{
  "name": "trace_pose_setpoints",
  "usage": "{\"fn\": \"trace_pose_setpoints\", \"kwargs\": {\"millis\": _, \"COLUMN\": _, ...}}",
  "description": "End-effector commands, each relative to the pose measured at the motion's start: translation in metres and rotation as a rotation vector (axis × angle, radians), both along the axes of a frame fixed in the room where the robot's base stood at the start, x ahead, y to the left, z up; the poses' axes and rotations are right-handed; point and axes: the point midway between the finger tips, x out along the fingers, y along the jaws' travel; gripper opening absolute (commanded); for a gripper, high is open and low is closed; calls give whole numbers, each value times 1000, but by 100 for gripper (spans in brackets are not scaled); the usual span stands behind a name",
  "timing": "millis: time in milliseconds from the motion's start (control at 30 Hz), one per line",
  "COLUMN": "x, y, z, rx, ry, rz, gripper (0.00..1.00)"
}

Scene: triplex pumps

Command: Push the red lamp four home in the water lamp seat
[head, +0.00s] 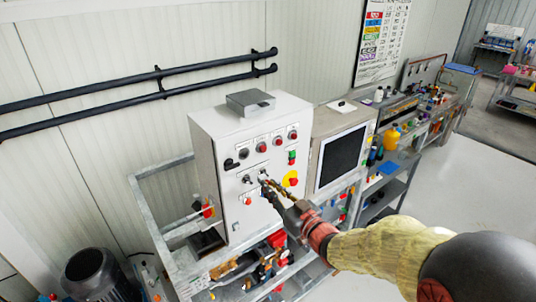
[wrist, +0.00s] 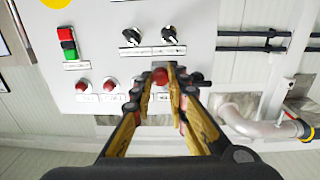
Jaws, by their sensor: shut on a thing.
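My gripper (wrist: 160,72) is shut on a red lamp (wrist: 159,78), whose round red face shows between the fingertips in the wrist view. In the head view my gripper (head: 264,177) is in front of the grey-white control panel (head: 222,190); the held lamp cannot be made out there. A dark round spot (head: 244,153), perhaps a lamp seat, is at the left end of the panel's top row. Red lamps (head: 277,141) sit to its right in that row. The fingers hide the seat behind the held lamp, so I cannot tell whether they touch. The labels are unreadable.
Two black selector knobs (wrist: 130,38), a green-and-red button pair (wrist: 67,43) and a black handle (wrist: 197,80) stick out near my fingers. A yellow emergency-stop plate (head: 290,179) is low on the panel. A monitor cabinet (head: 341,155) stands to the right.

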Motion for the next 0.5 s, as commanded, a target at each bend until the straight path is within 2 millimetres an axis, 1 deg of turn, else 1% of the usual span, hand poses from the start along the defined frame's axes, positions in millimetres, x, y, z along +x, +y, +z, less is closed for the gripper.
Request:
{"fn": "trace_pose_setpoints", "kwargs": {"millis": 33, "x": -1, "y": 3, "z": 24, "rx": 0, "ry": -1, "rz": 12, "gripper": 0}}
{"fn": "trace_pose_setpoints", "kwargs": {"millis": 100, "x": -3, "y": 6, "z": 39, "rx": 0, "ry": -1, "rz": 26, "gripper": 0}}
{"fn": "trace_pose_setpoints", "kwargs": {"millis": 200, "x": -5, "y": 10, "z": 53, "rx": 1, "ry": 0, "rz": 39, "gripper": 0}}
{"fn": "trace_pose_setpoints", "kwargs": {"millis": 300, "x": -6, "y": 12, "z": 59, "rx": 0, "ry": 1, "rz": 46, "gripper": 0}}
{"fn": "trace_pose_setpoints", "kwargs": {"millis": 500, "x": -7, "y": 12, "z": 60, "rx": 0, "ry": 1, "rz": 49, "gripper": 0}}
